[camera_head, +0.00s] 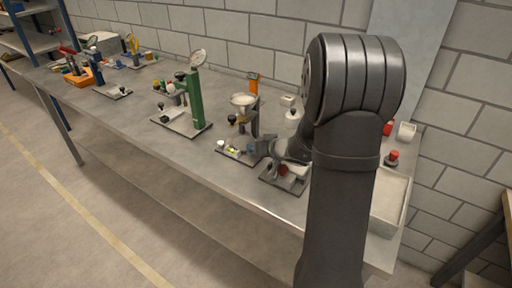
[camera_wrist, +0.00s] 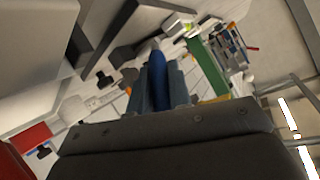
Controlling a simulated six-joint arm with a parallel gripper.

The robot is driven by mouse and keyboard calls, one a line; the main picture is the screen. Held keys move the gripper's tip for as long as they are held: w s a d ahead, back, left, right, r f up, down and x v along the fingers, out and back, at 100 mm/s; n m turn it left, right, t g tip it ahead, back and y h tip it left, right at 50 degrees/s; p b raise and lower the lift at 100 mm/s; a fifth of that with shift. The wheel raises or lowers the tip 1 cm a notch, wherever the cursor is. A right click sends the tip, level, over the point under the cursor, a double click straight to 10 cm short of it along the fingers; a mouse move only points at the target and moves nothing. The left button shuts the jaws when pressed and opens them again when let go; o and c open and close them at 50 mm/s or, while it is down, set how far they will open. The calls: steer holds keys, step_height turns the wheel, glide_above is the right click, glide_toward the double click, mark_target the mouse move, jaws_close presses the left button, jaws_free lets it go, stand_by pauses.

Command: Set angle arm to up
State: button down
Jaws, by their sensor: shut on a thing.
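My gripper (camera_head: 262,147) reaches in low over the bench, among the small devices near its front edge. In the wrist view my gripper (camera_wrist: 158,88) is shut on a blue rounded part (camera_wrist: 157,72), which sits upright between the grey fingers. This part looks like a handle; I cannot tell for sure that it is the angle arm. Its lower end and what it joins to are hidden by the fingers and the gripper body. In the head view the held part is hidden by my gripper and arm.
A stand with a pale bowl (camera_head: 243,100) and a green column (camera_head: 195,101) stand left of my gripper. A small plate with a white knob (camera_head: 221,144) is close by. A red knob (camera_head: 393,154) and a pale tray (camera_head: 402,190) are at the right. The wall is behind.

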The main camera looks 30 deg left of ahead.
steer(key=shift+f, duration=0.1)
steer(key=c, duration=1.3)
jaws_free()
steer(key=v, duration=1.7)
steer(key=shift+d, duration=0.25)
